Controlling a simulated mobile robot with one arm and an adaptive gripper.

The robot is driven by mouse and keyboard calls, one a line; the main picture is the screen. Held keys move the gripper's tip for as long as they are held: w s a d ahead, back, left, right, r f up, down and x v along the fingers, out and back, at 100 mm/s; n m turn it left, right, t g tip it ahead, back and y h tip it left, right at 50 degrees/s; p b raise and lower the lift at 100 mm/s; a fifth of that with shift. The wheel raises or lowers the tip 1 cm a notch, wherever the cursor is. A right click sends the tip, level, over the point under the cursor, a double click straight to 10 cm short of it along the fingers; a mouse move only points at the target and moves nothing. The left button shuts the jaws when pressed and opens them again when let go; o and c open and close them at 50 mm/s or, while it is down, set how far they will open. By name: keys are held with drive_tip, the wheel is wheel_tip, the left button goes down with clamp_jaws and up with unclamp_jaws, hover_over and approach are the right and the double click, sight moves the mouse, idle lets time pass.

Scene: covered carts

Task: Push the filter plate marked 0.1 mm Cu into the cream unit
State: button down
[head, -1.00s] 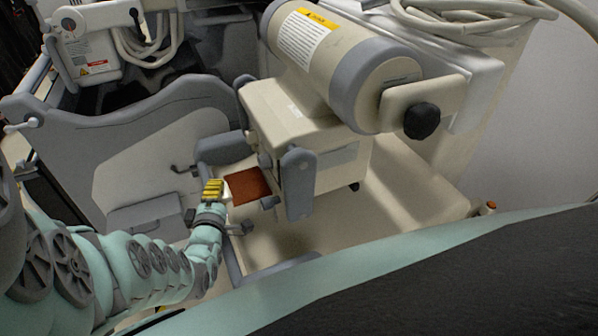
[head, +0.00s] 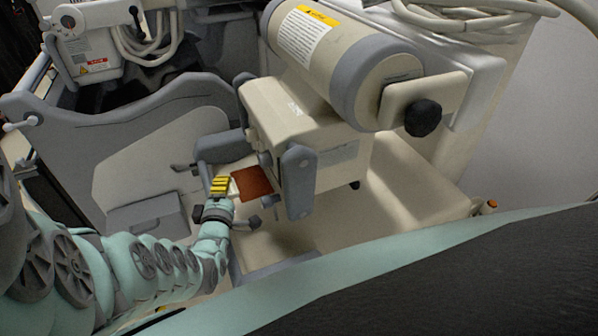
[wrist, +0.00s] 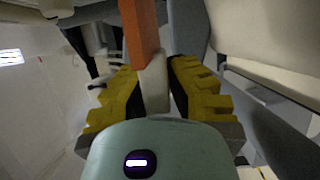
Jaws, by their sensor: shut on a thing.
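The filter plate (head: 254,182) is a flat copper-brown sheet with a pale grip end. In the wrist view the plate (wrist: 141,35) shows edge-on as an orange strip, its pale end (wrist: 154,85) between the yellow fingers. My gripper (head: 222,186) is shut on that pale end, and it also shows in the wrist view (wrist: 154,92). The cream unit (head: 290,115) is the boxy housing under the large cylinder. The plate's far edge is at the unit's lower left side, beside a grey bracket. I cannot tell how deep it sits, and no marking is readable.
A grey upright bracket (head: 299,182) stands just right of the plate. A grey handle part (head: 222,147) is close behind my gripper. The cream cylinder (head: 335,55) overhangs the unit. The cream base (head: 400,205) below is mostly clear.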

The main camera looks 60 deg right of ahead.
sight(238, 190)
drive_tip(key=shift+s+d+b, duration=0.3)
drive_tip(key=shift+s+d, duration=0.15)
drive_tip(key=shift+d, duration=0.3)
drive_tip(key=shift+s+d+b, duration=0.3)
drive_tip(key=shift+s+d, duration=0.15)
drive_tip(key=shift+d, duration=0.25)
drive_tip(key=c, duration=1)
unclamp_jaws()
drive_tip(key=shift+c, duration=0.2)
drive_tip(key=shift+o, duration=0.3)
drive_tip(key=shift+s+d, duration=0.1)
